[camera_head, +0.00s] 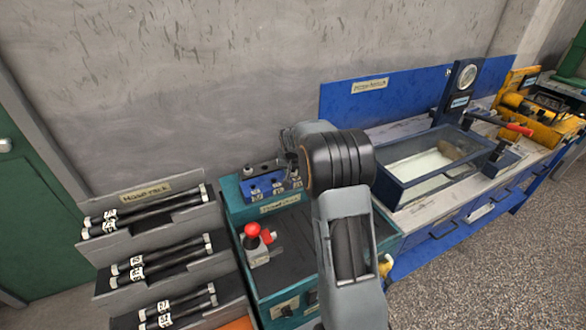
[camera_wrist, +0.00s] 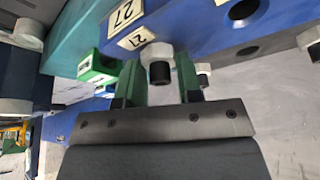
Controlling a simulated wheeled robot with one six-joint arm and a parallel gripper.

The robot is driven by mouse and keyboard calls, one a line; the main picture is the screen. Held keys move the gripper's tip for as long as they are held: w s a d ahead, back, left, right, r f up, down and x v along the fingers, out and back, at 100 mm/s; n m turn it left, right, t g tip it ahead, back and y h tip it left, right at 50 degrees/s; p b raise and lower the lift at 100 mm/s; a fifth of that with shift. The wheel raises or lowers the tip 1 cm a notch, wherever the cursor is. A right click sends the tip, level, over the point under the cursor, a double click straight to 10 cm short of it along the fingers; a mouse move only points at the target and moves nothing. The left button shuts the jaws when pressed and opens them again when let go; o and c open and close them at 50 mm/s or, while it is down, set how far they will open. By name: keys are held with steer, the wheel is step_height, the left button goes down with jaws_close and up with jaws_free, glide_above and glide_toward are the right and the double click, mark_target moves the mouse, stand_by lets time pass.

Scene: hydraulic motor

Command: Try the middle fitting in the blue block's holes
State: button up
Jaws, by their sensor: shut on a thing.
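The blue block (camera_head: 262,187) with white number labels stands on the back of the teal bench in the head view. In the wrist view the blue block (camera_wrist: 200,22) fills the top, with round dark holes and number labels. My gripper (camera_wrist: 160,80) is shut on a fitting (camera_wrist: 158,70), which has a pale collar and a dark end, between its green fingers. The fitting is close against the block's lower edge; I cannot tell whether it sits in a hole. In the head view my arm hides the fingertips and the held fitting.
Other pale fittings show in the wrist view, one at the right edge (camera_wrist: 312,40). A green labelled piece (camera_wrist: 97,68) is left of my fingers. A red-knobbed lever (camera_head: 253,232) stands on the bench front. A hose rack (camera_head: 150,240) is left, a glass-sided tank (camera_head: 430,165) right.

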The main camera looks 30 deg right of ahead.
steer(key=o, duration=1)
steer(key=shift+r, duration=0.15)
steer(key=v, duration=1.3)
steer(key=shift+s+a+r+b, duration=0.15)
steer(key=shift+r+b, duration=0.1)
steer(key=shift+b, duration=0.15)
steer(key=s+a+f+n, duration=0.1)
steer(key=s+a, duration=0.3)
steer(key=s, duration=0.4)
steer(key=s+a+f+n+y, duration=0.1)
steer(key=s+a, duration=0.3)
steer(key=s, duration=0.4)
steer(key=s+a+f+n+y+p, duration=0.1)
steer(key=s+a+n, duration=0.2)
steer(key=s, duration=0.6)
steer(key=shift+a+f+n, duration=0.3)
steer(key=shift+a+f, duration=0.05)
steer(key=shift+a, duration=0.5)
